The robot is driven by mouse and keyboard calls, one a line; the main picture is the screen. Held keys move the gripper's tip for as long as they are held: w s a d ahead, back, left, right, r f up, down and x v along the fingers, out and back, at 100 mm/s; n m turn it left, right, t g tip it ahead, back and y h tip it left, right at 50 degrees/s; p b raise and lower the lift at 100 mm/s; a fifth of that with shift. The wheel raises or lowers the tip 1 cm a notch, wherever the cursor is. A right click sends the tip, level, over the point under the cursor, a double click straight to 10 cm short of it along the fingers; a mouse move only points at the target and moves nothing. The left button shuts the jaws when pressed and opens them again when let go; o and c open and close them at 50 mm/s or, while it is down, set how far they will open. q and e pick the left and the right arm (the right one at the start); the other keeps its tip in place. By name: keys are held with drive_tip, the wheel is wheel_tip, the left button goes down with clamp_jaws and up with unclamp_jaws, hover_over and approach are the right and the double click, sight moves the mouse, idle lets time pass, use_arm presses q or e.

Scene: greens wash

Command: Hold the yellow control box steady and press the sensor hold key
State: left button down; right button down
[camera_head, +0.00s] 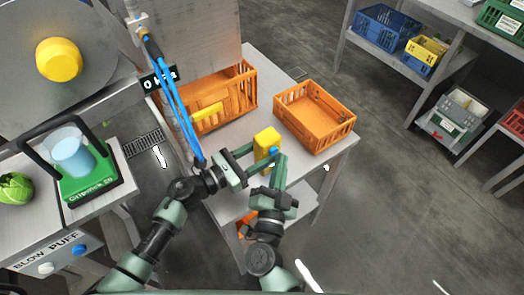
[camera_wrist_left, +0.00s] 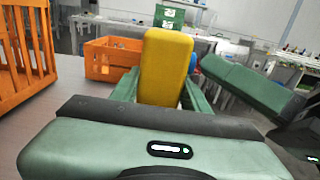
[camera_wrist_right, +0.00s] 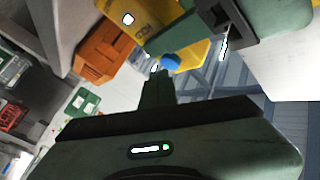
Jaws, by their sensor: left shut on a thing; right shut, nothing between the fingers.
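The yellow control box (camera_head: 267,142) is held over the near part of the table, upright between the fingers of my left gripper (camera_head: 256,157). It also stands between those fingers in the left wrist view (camera_wrist_left: 167,62). A blue key (camera_wrist_right: 169,61) shows on the box's side in the right wrist view. My right gripper (camera_head: 279,160) is shut and empty, its fingertips at or very near the blue key. I cannot tell whether they touch it or whether it is pushed in. The key's label is not readable.
An open orange crate (camera_head: 312,120) stands right of the box. A taller orange crate (camera_head: 232,98) with a yellow thing on its side stands behind, beside blue hoses (camera_head: 178,95). A green scale with a blue container (camera_head: 72,152) is at left. Open floor lies to the right.

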drive_tip(key=s+d, duration=0.3)
drive_tip(key=s, duration=0.2)
drive_tip(key=shift+d, duration=0.25)
drive_tip(key=shift+w, duration=0.1)
use_arm(q)
drive_tip(key=c, duration=0.6)
unclamp_jaws()
drive_tip(key=shift+c, duration=0.2)
